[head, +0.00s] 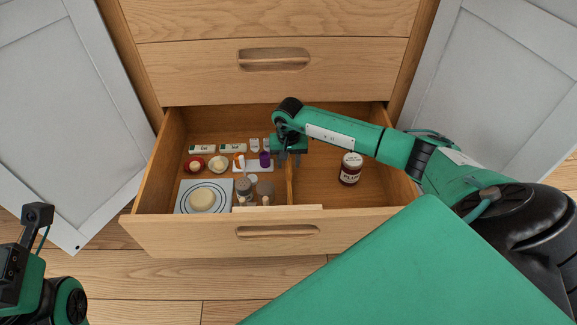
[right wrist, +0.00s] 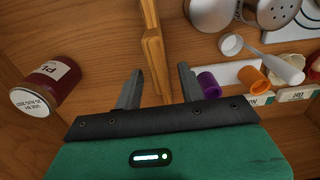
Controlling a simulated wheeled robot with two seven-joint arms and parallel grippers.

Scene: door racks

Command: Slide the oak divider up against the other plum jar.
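The oak divider (head: 289,188) stands on edge in the open drawer and runs front to back. It also shows in the right wrist view (right wrist: 153,48). My right gripper (head: 291,158) reaches down over the divider. Its fingers (right wrist: 158,85) are open, one on each side of the divider, with gaps visible. A dark red jar with a white lid, labelled PLUM (head: 350,170), stands to the right of the divider, apart from it; it also shows in the right wrist view (right wrist: 47,85). I see no second plum jar. Part of my left arm shows at lower left; its fingers are not visible.
Left of the divider are a purple cup (head: 265,159), shakers (head: 243,187), small bowls (head: 195,165), labelled white boxes (head: 202,149) and a ringed plate mat (head: 184,207) with a pale round thing on it. The drawer floor (head: 325,185) between divider and jar is clear.

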